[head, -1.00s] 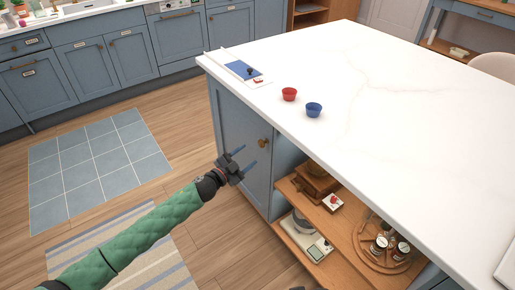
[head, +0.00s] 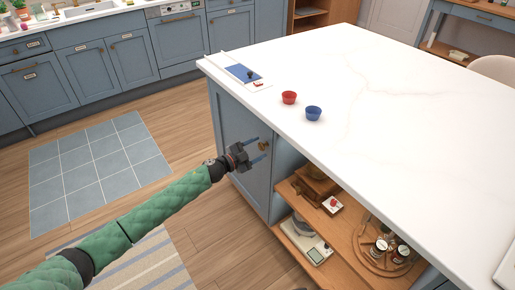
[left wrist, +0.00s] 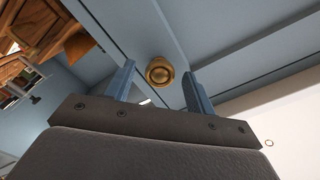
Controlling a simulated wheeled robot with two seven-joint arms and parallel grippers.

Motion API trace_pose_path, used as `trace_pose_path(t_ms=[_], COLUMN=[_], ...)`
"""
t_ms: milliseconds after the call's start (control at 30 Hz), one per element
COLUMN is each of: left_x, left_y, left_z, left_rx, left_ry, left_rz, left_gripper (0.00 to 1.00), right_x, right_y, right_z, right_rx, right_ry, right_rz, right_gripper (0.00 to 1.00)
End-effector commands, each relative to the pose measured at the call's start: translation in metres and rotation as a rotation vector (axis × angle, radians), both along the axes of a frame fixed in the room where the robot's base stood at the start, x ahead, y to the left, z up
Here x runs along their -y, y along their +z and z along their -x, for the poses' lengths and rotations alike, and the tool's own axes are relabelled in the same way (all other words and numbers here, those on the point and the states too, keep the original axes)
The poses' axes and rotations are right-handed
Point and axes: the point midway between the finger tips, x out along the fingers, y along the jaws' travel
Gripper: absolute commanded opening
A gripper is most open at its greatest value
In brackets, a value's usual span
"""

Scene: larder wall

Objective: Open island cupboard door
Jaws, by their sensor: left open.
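The island cupboard door (head: 238,130) is a blue-grey panel on the end of the island, and it looks shut. Its round brass knob (head: 264,146) is near the door's right edge, partly behind my gripper in the head view. My left gripper (head: 262,152) is open in front of the knob. In the left wrist view, the knob (left wrist: 159,71) shows between and beyond the two blue fingers (left wrist: 158,88), with space on both sides. I cannot tell how far the fingertips are from it in depth. My right gripper is not in view.
Open wooden shelves (head: 345,225) with a scale and jars are right of the door. Floor left of the island is free.

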Motion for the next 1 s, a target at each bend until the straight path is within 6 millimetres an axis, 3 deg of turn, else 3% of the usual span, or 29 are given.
trace_pose_path(t_ms=[367,667,1000], left_x=[0.005,0.005,-0.006], left_y=[0.000,0.000,-0.001], left_z=[-0.004,-0.004,0.002], left_rx=[0.000,0.000,0.000], left_ry=[0.000,0.000,-0.021], left_rz=[0.000,0.000,-0.002], left_gripper=[0.55,0.00,0.00], right_x=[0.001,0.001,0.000], right_y=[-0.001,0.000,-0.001], right_z=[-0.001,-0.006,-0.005], right_rx=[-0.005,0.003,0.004], right_ry=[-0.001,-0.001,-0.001], right_rz=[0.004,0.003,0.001], right_gripper=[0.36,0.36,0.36])
